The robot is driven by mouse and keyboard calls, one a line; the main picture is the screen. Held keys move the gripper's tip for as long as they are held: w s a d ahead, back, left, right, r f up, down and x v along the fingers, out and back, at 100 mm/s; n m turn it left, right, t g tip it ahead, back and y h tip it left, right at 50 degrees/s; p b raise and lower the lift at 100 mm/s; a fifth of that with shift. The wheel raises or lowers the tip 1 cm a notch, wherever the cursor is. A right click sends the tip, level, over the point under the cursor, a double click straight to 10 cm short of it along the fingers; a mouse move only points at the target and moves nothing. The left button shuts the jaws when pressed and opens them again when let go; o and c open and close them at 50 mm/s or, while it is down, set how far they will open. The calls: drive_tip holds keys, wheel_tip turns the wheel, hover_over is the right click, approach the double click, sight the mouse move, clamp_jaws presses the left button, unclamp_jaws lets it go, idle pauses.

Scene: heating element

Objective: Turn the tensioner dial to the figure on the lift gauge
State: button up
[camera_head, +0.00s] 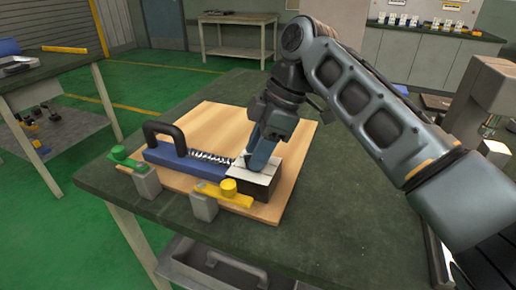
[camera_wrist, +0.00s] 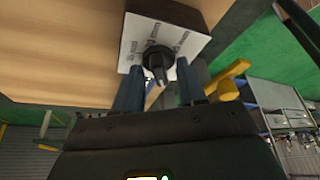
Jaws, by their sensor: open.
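The tensioner dial (camera_wrist: 158,62) is a black round knob with a pointer. It sits on a white plate with printed marks (camera_wrist: 184,42), too small to read, on a dark block (camera_head: 262,187). My gripper (camera_wrist: 160,84) is open, with one blue-grey finger on each side of the knob's pointer; I cannot tell whether they touch it. In the head view my gripper (camera_head: 257,160) is over the block and hides the dial. A blue bar with a black handle (camera_head: 165,131) and a coil spring (camera_head: 212,156) lie beside the block. I cannot make out a lift gauge.
A wooden board (camera_head: 222,117) carries these parts on the dark green table (camera_head: 330,215). A green clamp (camera_head: 124,157) and a yellow clamp (camera_head: 225,193) stand at its front edge. The table's right-front area is clear. A grey machine (camera_head: 490,95) stands at right.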

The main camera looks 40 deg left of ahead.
drive_tip(key=shift+c, duration=0.2)
clamp_jaws()
drive_tip(key=shift+r+p, duration=0.1)
drive_tip(key=shift+p, duration=0.3)
drive_tip(key=shift+r+m+p, duration=0.1)
drive_tip(key=shift+m+p, duration=0.5)
drive_tip(key=shift+p, duration=0.15)
drive_tip(key=m+p, duration=0.1)
drive_tip(key=p, duration=0.1)
drive_tip(key=m+t+p, duration=0.1)
drive_tip(key=m+p, duration=0.1)
drive_tip(key=shift+s+d+r+y+p, duration=0.1)
drive_tip(key=shift+s+r+y+p, duration=0.1)
drive_tip(key=shift+y+p, duration=0.2)
drive_tip(key=m+t+p, duration=0.2)
drive_tip(key=m+p, duration=0.2)
drive_tip(key=p, duration=0.1)
drive_tip(key=shift+s+f+m, duration=0.1)
drive_tip(key=shift+f+m, duration=0.05)
drive_tip(key=shift+m, duration=0.15)
drive_tip(key=m+t+p, duration=0.1)
drive_tip(key=m+p, duration=0.2)
drive_tip(key=shift+f, duration=0.25)
